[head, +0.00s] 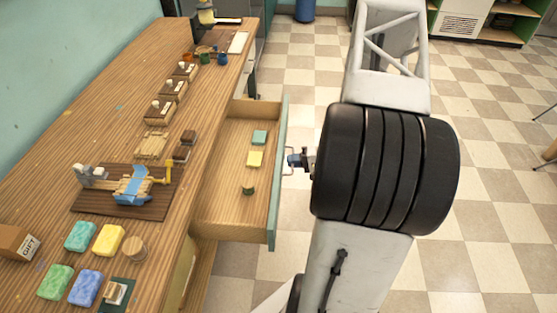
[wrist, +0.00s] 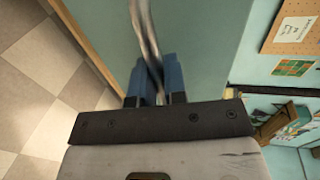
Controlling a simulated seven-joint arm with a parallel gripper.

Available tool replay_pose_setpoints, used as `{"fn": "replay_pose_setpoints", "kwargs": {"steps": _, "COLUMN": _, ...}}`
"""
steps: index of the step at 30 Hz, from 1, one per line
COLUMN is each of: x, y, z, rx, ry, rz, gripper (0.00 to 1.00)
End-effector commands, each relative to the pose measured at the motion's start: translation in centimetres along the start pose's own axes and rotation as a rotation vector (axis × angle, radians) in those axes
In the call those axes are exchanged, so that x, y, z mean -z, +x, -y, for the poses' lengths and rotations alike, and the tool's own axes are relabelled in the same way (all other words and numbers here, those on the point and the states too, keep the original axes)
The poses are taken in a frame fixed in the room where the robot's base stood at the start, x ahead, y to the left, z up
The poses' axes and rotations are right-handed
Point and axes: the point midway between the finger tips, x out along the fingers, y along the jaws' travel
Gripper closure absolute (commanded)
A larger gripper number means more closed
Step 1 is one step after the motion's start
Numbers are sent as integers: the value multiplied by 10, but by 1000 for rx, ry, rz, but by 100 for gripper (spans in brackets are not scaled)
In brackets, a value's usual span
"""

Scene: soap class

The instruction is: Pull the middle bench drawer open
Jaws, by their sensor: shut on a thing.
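The middle bench drawer (head: 231,189) stands well out from the wooden bench, with its inside in view. It holds a teal block, a yellow block and a small dark green piece. Its teal front (head: 277,190) faces my arm, and it also fills the middle of the wrist view (wrist: 200,50). A metal bar handle (head: 287,172) is on the front. My gripper (head: 296,160) is at the handle. In the wrist view its blue fingers (wrist: 157,80) are shut around the handle bar (wrist: 147,35). My arm hides part of the floor beyond.
The bench top (head: 130,80) carries soap bars, a wooden board (head: 120,200) with a blue and yellow device, and several small wooden boxes. Checkered floor (head: 490,190) lies clear to the right. A blue bin (head: 305,10) stands at the back.

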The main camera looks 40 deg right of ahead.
Motion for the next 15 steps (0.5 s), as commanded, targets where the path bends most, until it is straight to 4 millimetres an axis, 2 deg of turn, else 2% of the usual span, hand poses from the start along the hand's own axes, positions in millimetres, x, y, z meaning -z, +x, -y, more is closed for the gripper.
{"fn": "replay_pose_setpoints", "kwargs": {"steps": 1, "x": 0, "y": -9, "z": -2, "rx": 0, "ry": 0, "rz": -2, "gripper": 100}}
{"fn": "replay_pose_setpoints", "kwargs": {"steps": 6, "x": 0, "y": -27, "z": -6, "rx": -1, "ry": 0, "rz": -1, "gripper": 100}}
{"fn": "replay_pose_setpoints", "kwargs": {"steps": 15, "x": 0, "y": -37, "z": -8, "rx": -1, "ry": 0, "rz": 0, "gripper": 100}}
